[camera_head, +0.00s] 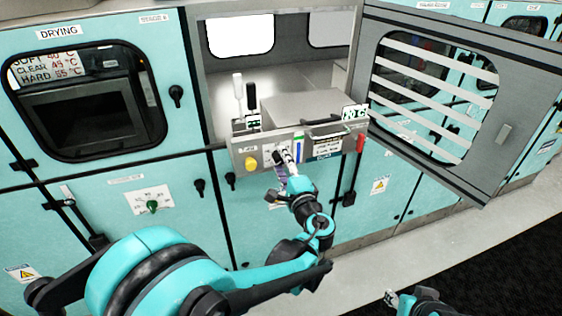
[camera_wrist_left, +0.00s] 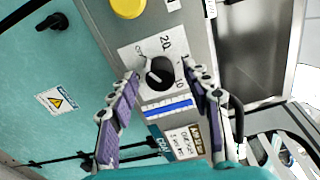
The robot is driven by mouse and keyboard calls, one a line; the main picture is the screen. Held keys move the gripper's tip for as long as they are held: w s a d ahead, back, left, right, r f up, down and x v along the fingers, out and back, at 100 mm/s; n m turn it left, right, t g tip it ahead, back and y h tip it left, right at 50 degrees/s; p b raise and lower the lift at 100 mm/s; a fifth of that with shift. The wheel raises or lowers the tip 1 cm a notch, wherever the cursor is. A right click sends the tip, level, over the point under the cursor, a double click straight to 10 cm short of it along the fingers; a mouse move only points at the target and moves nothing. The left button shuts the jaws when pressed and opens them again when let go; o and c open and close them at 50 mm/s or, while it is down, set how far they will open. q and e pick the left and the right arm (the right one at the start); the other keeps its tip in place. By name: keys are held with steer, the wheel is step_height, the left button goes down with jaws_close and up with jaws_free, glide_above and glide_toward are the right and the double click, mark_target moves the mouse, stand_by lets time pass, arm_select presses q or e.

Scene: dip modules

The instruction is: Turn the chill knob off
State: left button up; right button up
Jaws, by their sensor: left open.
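The chill knob (camera_wrist_left: 161,72) is a small black round knob on a white dial plate marked "Off", 20 and 10 in the left wrist view. A pale mark shows on its face, but I cannot tell its exact setting. A teal label (camera_wrist_left: 157,139), partly hidden, sits below the plate. My left gripper (camera_wrist_left: 164,78) is open, one purple-padded finger on each side of the knob; I cannot tell whether they touch it. In the head view, my left gripper (camera_head: 284,157) is at the panel front and hides the knob. My right gripper (camera_head: 392,298) shows only partly at the bottom edge.
A yellow button (camera_head: 251,163) is left of the knob on the grey control panel (camera_head: 238,152). A blue strip (camera_wrist_left: 167,108) lies beside the dial. A slatted grey door (camera_head: 480,150) stands open at right. A red-handled lever (camera_head: 360,143) is at the panel's right end.

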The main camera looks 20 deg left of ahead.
arm_select(q)
steer(key=v, duration=1.1)
steer(key=s+a+f+n+g+h, duration=0.4)
steer(key=s+a+f+n+g, duration=0.3)
steer(key=a, duration=0.3)
steer(key=s+d+f+n+h, duration=0.3)
steer(key=s+f+n+h, duration=0.1)
steer(key=s, duration=0.5)
steer(key=shift+n+g+h, duration=0.4)
steer(key=shift+n+h, duration=0.5)
steer(key=shift+h, duration=0.1)
steer(key=shift+s+d+f, duration=0.1)
steer(key=shift+d, duration=0.05)
